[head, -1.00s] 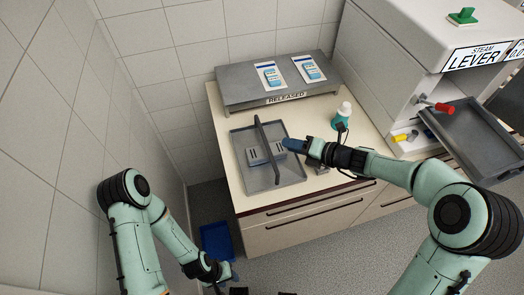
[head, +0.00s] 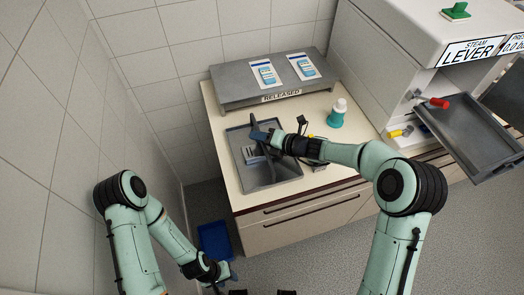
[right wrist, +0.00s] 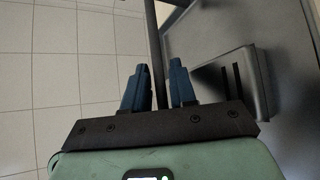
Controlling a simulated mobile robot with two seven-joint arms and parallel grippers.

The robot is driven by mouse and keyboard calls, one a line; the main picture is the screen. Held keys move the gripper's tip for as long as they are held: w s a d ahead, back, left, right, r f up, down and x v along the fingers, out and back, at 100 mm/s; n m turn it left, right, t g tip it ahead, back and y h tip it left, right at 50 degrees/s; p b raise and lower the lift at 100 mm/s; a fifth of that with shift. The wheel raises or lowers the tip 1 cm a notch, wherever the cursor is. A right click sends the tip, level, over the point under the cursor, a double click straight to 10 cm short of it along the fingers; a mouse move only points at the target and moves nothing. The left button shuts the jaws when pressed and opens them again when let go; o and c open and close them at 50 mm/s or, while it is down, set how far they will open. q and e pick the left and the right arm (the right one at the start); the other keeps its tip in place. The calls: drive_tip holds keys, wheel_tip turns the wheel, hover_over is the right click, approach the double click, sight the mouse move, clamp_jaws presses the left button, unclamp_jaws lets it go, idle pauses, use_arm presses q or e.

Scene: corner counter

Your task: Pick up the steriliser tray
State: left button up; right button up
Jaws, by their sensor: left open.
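The grey steriliser tray (head: 285,183) lies on the counter, with an upright dark handle bar (head: 252,121) across it and a grey slotted block inside. My right gripper (head: 262,136) is above the tray at the handle bar. In the right wrist view its two blue fingers (right wrist: 160,75) stand apart with the bar (right wrist: 152,35) between them; the tray (right wrist: 205,30) and block (right wrist: 225,85) show to the right. Contact with the bar is not clear. My left gripper (head: 230,274) is open and low, beside the counter, away from the tray.
A grey raised shelf labelled RELEASED (head: 235,88) with two packets stands behind the tray. A teal bottle (head: 336,117) stands right of it. A steam machine (head: 400,50) with a second grey tray (head: 470,125) is at the right. A blue bin (head: 213,238) sits on the floor.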

clamp_jaws()
drive_tip(key=shift+r, duration=0.15)
idle(1.2)
